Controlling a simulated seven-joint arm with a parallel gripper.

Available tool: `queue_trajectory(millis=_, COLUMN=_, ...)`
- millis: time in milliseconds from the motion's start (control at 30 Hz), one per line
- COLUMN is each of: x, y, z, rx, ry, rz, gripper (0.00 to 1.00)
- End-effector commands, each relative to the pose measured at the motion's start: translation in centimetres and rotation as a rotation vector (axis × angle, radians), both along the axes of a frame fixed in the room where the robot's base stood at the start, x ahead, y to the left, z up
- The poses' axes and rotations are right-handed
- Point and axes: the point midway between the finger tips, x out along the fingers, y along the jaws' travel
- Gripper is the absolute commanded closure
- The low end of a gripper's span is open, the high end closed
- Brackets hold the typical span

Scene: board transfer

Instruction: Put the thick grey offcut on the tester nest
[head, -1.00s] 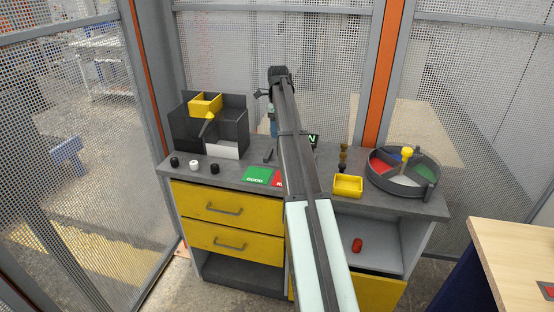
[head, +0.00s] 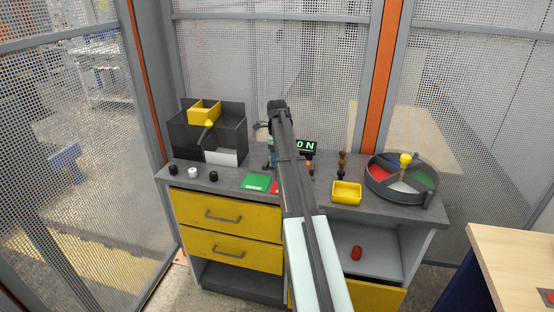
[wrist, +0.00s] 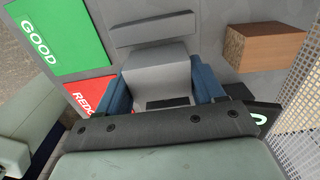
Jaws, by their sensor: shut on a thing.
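My gripper (wrist: 164,88) has its blue fingers shut on a thick grey block (wrist: 156,70), the grey offcut, in the wrist view. One finger is on each side of it. I cannot tell whether the block touches the surface below. A thin grey bar (wrist: 154,29) lies just beyond the block; I cannot tell whether it belongs to the tester nest. In the head view my arm hides the held block and most of the tester area. A lit sign reading "ON" (head: 307,146) stands just right of the arm.
A green GOOD card (wrist: 42,38) and a red REDO card (wrist: 90,92) lie to the left. A wood-coloured block (wrist: 264,46) is at the right. A yellow bin (head: 347,192), a round divided tray (head: 425,200) and a dark organiser (head: 232,140) stand on the bench.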

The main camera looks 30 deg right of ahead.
Motion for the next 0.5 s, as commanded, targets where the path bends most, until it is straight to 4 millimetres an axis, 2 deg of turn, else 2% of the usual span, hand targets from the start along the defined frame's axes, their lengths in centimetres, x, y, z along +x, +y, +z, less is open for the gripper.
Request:
queue_trajectory(millis=100, x=-0.03, y=0.01, z=-0.96, rx=0.0, ry=0.0, rz=0.0, gripper=0.63)
queue_trajectory(millis=500, x=-0.01, y=0.01, z=-1.32, rx=0.0, ry=0.0, rz=0.0, gripper=0.63)
